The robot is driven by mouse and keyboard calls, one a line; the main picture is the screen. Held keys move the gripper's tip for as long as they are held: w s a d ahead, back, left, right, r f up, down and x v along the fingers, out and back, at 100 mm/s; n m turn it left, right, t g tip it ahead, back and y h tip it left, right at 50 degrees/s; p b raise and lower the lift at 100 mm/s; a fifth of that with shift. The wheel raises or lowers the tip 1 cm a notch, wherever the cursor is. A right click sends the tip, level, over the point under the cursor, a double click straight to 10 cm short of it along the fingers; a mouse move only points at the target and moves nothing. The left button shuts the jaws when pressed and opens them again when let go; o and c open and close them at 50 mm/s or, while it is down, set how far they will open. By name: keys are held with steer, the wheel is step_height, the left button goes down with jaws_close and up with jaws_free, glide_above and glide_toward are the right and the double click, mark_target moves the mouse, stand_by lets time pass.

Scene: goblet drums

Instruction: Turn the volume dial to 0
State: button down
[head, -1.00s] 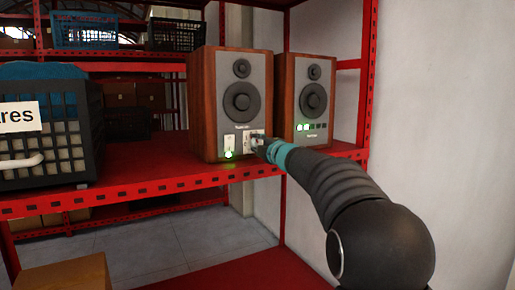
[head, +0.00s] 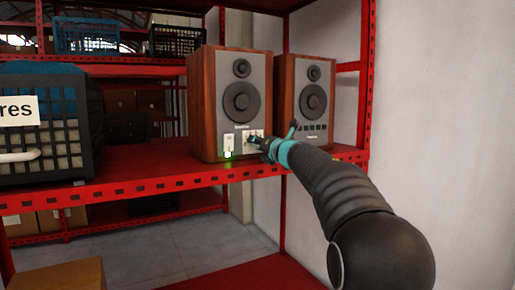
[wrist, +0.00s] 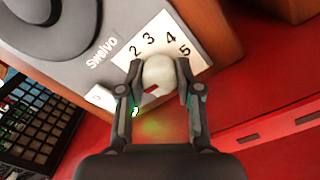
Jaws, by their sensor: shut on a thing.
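The volume dial (wrist: 158,72) is a pale round knob on a white plate at the lower front of the left wooden speaker (head: 204,110). In the wrist view the plate shows 2, 3, 4 and 5; other marks are hidden by the knob and fingers. A red mark on the knob faces the lower left of that view, away from those digits. My gripper (wrist: 157,85) is shut on the dial, one finger on each side. In the head view my gripper (head: 257,143) reaches the speaker's front from the right and mostly covers the dial.
A switch plate with a lit green light (head: 228,155) is left of the dial. The right speaker (head: 306,98) stands close by, its row of small squares (head: 313,127) dark. Both stand on a red shelf (head: 140,180). A black crate (head: 85,120) is at left.

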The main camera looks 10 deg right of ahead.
steer(key=shift+f+n+b, duration=0.15)
steer(key=shift+n+b, duration=0.15)
steer(key=shift+n, duration=0.9)
steer(key=c, duration=0.8)
jaws_free()
steer(key=shift+o, duration=0.2)
steer(key=shift+s+d, duration=0.1)
steer(key=shift+s, duration=0.15)
steer(key=v, duration=1.1)
steer(key=shift+s, duration=0.25)
